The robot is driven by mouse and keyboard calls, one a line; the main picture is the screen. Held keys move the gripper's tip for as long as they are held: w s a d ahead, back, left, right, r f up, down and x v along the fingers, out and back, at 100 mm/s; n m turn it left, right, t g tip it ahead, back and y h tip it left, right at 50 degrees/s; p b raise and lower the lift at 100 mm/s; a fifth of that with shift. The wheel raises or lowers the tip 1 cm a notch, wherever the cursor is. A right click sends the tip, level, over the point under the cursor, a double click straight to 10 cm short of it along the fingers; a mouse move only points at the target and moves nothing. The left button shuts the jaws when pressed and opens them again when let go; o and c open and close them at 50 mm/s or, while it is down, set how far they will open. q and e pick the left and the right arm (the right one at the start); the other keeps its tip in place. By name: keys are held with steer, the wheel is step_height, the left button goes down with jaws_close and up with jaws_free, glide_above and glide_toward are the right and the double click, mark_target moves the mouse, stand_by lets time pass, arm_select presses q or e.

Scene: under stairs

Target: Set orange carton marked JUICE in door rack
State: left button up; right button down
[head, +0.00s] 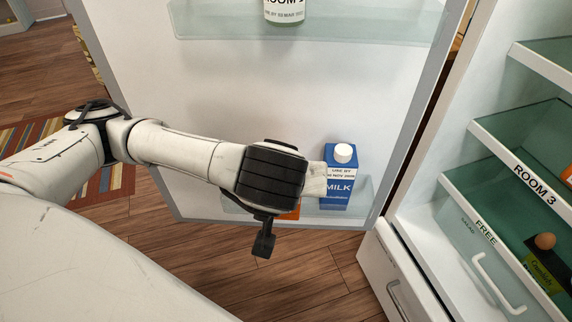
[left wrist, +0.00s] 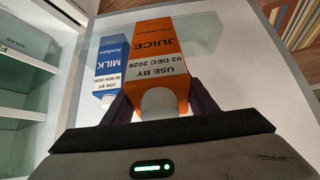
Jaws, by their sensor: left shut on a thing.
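The orange carton marked JUICE (left wrist: 165,45) is held between the fingers of my left gripper (left wrist: 160,108) in the left wrist view, its white cap toward the camera. In the head view only a small orange part (head: 291,212) shows below my left gripper (head: 312,180); my wrist hides the rest. The carton is at the lower door rack (head: 365,192), just left of a blue MILK carton (head: 338,185). Whether its base rests on the rack cannot be told. The blue carton also shows beside it in the left wrist view (left wrist: 112,65). My right gripper is not in view.
The fridge door (head: 250,90) stands open, with an upper rack (head: 200,25) holding a white-labelled container (head: 285,10).

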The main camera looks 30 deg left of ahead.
arm_select(q)
steer(key=w+a+f+g, duration=0.1)
steer(key=w+a+f, duration=0.1)
steer(key=w, duration=0.3)
steer(key=w+a+f+g+h+p, duration=0.1)
steer(key=w+a+f+g, duration=0.1)
steer(key=w+a+f, duration=0.1)
steer(key=shift+w+a+f+h, duration=0.15)
steer(key=shift+w+f+h, duration=0.15)
steer(key=shift+w+f, duration=0.65)
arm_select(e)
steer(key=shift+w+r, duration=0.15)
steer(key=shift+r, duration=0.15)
arm_select(q)
steer(key=shift+w+r, duration=0.1)
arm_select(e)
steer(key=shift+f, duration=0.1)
arm_select(q)
steer(key=o, duration=1.7)
steer(key=shift+c, duration=0.2)
